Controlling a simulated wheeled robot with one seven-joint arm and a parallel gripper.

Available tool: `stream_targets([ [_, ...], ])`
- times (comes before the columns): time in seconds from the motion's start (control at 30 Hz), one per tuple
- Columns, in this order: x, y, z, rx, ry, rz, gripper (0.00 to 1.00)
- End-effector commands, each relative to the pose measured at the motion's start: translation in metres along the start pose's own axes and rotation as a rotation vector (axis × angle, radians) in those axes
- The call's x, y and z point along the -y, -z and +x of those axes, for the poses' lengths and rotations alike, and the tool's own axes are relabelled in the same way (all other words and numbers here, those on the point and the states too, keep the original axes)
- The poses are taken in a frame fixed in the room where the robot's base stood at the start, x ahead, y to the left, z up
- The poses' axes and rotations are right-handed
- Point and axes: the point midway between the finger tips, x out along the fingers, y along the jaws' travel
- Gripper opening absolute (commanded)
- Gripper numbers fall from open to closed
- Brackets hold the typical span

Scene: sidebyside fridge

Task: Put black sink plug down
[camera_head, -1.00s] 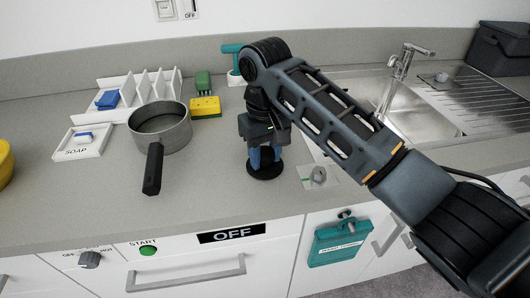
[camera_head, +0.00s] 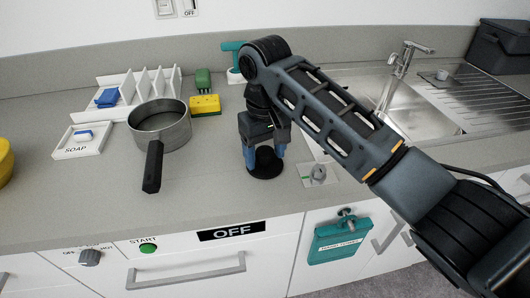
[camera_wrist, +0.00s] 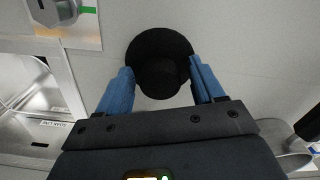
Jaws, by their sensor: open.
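The black sink plug (camera_head: 265,166) rests on the grey countertop in front of the sink's left side, its round flange flat and its knob upward. It also shows in the wrist view (camera_wrist: 160,50). My gripper (camera_head: 265,160) points down over the plug. In the wrist view my gripper's blue fingers (camera_wrist: 163,85) are open, one on each side of the knob, with gaps visible between fingers and knob. The sink basin (camera_head: 405,112) is to the right, partly hidden behind my arm.
A saucepan (camera_head: 160,124) stands left of the plug, its black handle toward the front edge. A grey knob on a plate (camera_head: 318,174) is close on the right. Counter in front is clear.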

Motion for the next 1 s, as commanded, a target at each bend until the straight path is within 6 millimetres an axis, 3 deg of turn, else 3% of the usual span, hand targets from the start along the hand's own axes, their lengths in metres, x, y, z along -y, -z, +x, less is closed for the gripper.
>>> stream_targets([
  [0.17,0.000,0.001,-0.025,-0.003,0.000,-0.001,0.67],
  [0.4,-0.001,0.001,-0.080,-0.004,-0.003,0.000,0.67],
  [0.53,-0.001,0.000,-0.101,-0.002,-0.002,0.000,0.67],
  [0.7,0.000,0.000,-0.116,-0.001,-0.001,0.000,0.67],
  [1.0,0.000,0.000,-0.119,0.000,0.000,0.000,0.67],
])
